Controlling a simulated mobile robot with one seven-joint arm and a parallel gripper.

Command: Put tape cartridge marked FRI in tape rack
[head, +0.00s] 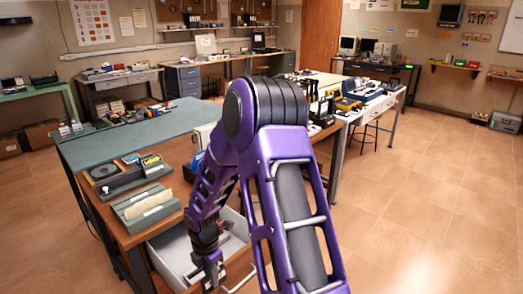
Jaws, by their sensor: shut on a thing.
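My gripper (215,272) points down at the front of an open pale drawer (166,262) under the near bench. Its jaws are shut and meet the drawer's bar handle (241,284), partly hidden by my arm; the exact contact is hard to see. Something dark shows inside the drawer behind my gripper, too covered to name. I cannot make out a cartridge marked FRI. I cannot pick out the tape rack for certain; a grey-green open box (146,207) with a beige block in it stands on the bench's near edge.
On the near bench, a tape-reel device (104,171) and a box with a yellow label (151,160) stand beside a bare green mat (150,128). A cluttered white table (365,103) is beyond my arm. The floor at right is clear.

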